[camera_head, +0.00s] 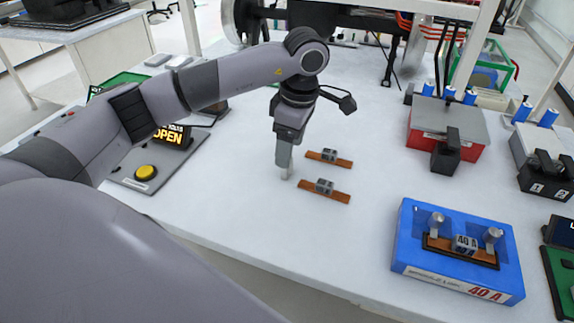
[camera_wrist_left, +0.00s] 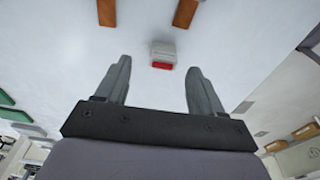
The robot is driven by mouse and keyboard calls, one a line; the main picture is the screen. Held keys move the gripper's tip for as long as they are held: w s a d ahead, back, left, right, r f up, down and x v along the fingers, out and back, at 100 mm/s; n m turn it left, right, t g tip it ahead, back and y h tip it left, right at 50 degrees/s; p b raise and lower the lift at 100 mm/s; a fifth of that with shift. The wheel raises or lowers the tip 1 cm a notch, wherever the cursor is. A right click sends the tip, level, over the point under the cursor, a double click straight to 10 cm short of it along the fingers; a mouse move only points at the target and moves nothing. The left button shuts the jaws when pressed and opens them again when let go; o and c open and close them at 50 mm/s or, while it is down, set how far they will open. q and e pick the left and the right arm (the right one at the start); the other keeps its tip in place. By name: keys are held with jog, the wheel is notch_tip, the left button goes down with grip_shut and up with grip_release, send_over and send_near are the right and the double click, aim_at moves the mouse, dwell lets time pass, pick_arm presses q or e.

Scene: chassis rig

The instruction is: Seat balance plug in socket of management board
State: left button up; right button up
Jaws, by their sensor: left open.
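A small light grey block with a red face, which looks like the balance plug (camera_wrist_left: 163,54), lies on the white table just beyond my left fingertips in the left wrist view. My left gripper (camera_wrist_left: 158,82) is open and empty, its fingers apart on either side of the line to the plug. In the head view my left gripper (camera_head: 286,172) points down near the table, left of two brown strips; the plug is not clear there. A green board (camera_head: 558,280) is cut off at the right edge; I cannot make out a socket on it. My right gripper is out of view.
Two brown strips with grey blocks, a rear one (camera_head: 330,158) and a front one (camera_head: 325,191), lie right of the gripper. A blue 40 A holder (camera_head: 408,245) stands front right, a red and grey box (camera_head: 447,125) behind it. A panel with a yellow button (camera_head: 145,173) is left.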

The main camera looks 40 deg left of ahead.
pick_arm(q)
jog(key=f, duration=0.3)
jog(key=shift+s+a+f, duration=0.25)
jog(key=shift+f, duration=0.15)
jog(key=shift+f+p, duration=0.3)
jog(key=shift+f, duration=0.25)
jog(key=c, duration=1.2)
jog(key=shift+r, duration=0.15)
